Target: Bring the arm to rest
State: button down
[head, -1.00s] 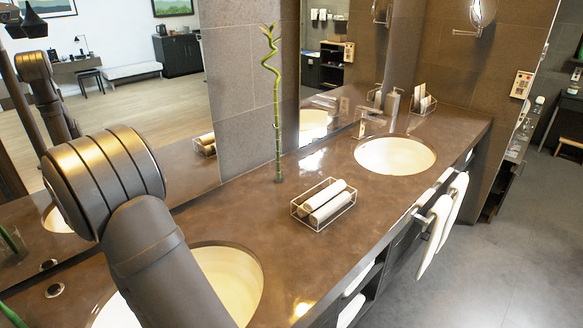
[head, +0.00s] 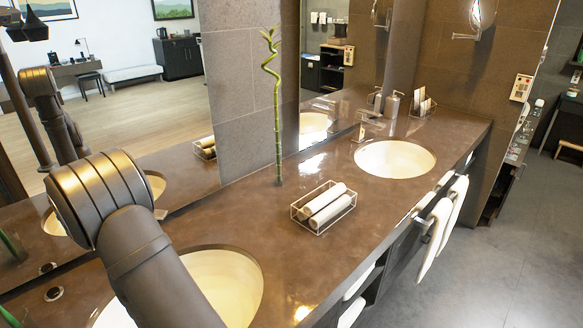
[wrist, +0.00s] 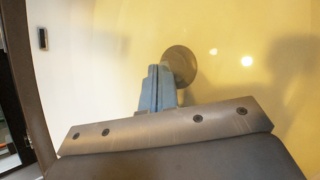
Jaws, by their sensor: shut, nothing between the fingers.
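My arm (head: 130,230) crosses the left of the head view, above the near sink basin (head: 232,285). My gripper is outside the head view. In the wrist view my gripper (wrist: 160,75) is shut with nothing between its fingers. It points into the pale basin, which fills most of that view. A round dark drain (wrist: 181,64) shows just beyond the fingertips and is partly hidden by them. I cannot tell how far the fingertips are from the basin surface.
A wire basket (head: 325,208) with rolled towels stands mid-counter. A bamboo stalk (head: 277,110) rises beside the tiled pillar. Towels (head: 445,225) hang at the front edge. A mirror runs behind my arm.

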jog(key=shift+f, duration=0.45)
jog(key=shift+d+f, duration=0.1)
